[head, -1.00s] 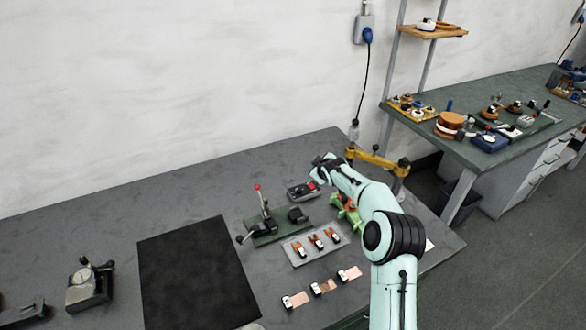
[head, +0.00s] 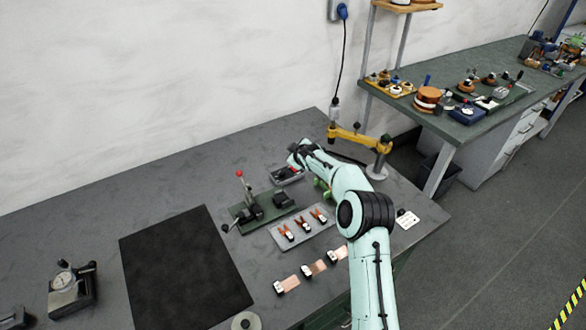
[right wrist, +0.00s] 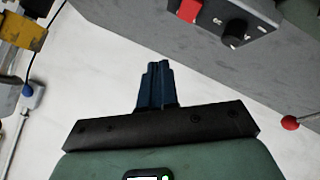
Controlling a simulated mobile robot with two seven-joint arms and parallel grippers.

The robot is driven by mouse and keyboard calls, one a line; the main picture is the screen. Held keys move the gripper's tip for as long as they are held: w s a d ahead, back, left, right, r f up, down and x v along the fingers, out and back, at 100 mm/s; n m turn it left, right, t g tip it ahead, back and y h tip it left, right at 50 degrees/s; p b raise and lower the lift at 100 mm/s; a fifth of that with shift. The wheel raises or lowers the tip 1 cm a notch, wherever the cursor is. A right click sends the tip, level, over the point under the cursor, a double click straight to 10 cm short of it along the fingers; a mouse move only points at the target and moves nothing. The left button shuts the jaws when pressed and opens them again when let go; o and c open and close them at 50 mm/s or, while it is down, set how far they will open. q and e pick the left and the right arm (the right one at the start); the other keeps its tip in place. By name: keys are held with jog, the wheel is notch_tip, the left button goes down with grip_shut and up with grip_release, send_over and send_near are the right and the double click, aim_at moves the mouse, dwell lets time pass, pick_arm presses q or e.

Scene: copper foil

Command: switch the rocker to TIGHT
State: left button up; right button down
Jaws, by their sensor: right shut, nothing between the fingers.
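A small dark control box (head: 284,176) lies on the grey bench near the wall, with a red part on top. In the right wrist view its face (right wrist: 213,18) is partly cut off at the top edge. It shows a red rocker (right wrist: 188,10) and a black knob (right wrist: 235,33) with small white marks too small to read. Which way the rocker is set I cannot tell. My right gripper (right wrist: 157,82) is shut and empty, its fingertips apart from the box. In the head view my right arm reaches beside the box; its fingers are hard to make out. My left gripper is not in view.
A green lever fixture with a red ball (head: 240,174) stands left of the box. A grey tray (head: 276,239) with several small parts lies in front, and copper foil strips (head: 289,284) nearer. A yellow bracket (head: 358,138) stands behind right. The black mat (head: 185,265) is bare.

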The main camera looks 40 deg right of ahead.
aim_at(294, 169)
jog(key=shift+w+f, duration=0.2)
jog(key=shift+f, duration=0.95)
jog(key=shift+w+f, duration=0.2)
jog(key=shift+f, duration=0.9)
jog(key=shift+f, duration=0.15)
jog(key=shift+w+f, duration=0.1)
jog(key=shift+f, duration=0.2)
jog(key=shift+f, duration=0.35)
dwell(0.9)
jog(key=shift+r, duration=0.1)
jog(key=shift+r, duration=0.65)
jog(key=shift+s+r+p, duration=0.15)
jog(key=shift+s+r, duration=0.1)
jog(key=shift+r, duration=1)
jog(key=shift+s+r+p, duration=0.15)
jog(key=shift+s+r, duration=0.1)
jog(key=shift+r, duration=1)
